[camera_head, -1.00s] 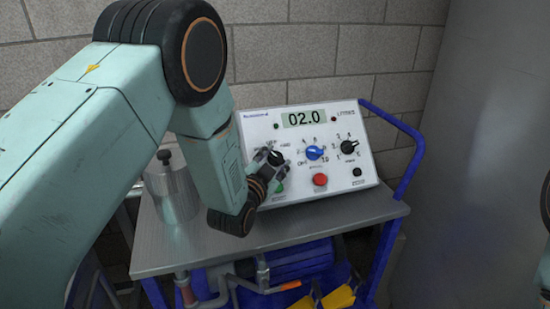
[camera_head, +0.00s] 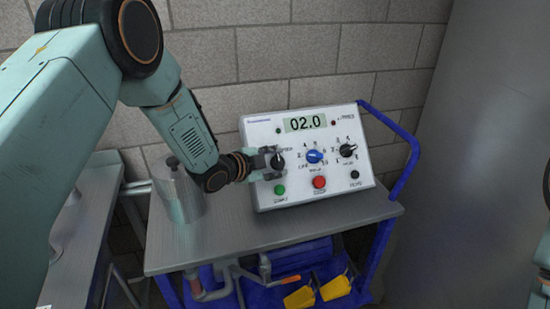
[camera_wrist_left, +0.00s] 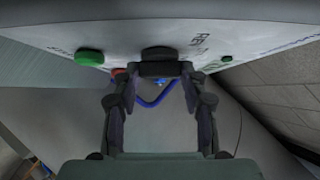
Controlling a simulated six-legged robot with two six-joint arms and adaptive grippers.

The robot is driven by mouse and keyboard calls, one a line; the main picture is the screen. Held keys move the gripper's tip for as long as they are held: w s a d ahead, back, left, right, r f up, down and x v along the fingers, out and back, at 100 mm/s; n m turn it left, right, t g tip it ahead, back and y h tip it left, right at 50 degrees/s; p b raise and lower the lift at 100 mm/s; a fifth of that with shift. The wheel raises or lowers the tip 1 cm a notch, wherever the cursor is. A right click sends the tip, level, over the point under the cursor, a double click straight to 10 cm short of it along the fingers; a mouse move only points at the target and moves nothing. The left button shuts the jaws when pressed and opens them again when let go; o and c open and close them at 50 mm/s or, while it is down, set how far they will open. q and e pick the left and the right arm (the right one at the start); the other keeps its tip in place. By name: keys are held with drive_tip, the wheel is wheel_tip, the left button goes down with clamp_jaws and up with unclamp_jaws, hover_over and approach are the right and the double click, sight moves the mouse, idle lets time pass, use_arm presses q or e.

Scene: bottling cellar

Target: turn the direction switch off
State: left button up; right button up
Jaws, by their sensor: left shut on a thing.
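The white control box (camera_head: 335,188) stands on a metal-topped cart. The direction switch (camera_head: 278,161), a black knob at the left of its sloped front, is partly hidden by my gripper. My left gripper (camera_head: 270,163) comes in from the left and is shut on this knob. In the left wrist view the dark knob (camera_wrist_left: 158,55) sits between the fingertips, against the white panel. Lettering beside it is only partly legible, so I cannot tell the knob's setting. My right gripper is not in view.
A blue knob (camera_head: 314,157), another black knob (camera_head: 347,150), a green button (camera_head: 280,190) and a red button (camera_head: 319,182) are close by. The display (camera_head: 305,123) reads 02.0. A metal canister (camera_head: 180,195) stands left, under my left arm.

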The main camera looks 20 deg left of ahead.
use_arm(q)
drive_tip(key=shift+w+r, duration=0.1)
drive_tip(key=shift+r, duration=0.05)
idle(0.3)
drive_tip(key=o, duration=1.1)
drive_tip(key=shift+o, duration=0.2)
drive_tip(key=shift+s, duration=0.2)
drive_tip(key=v, duration=1.1)
drive_tip(key=shift+s+a+r, duration=0.2)
drive_tip(key=shift+s+a, duration=0.05)
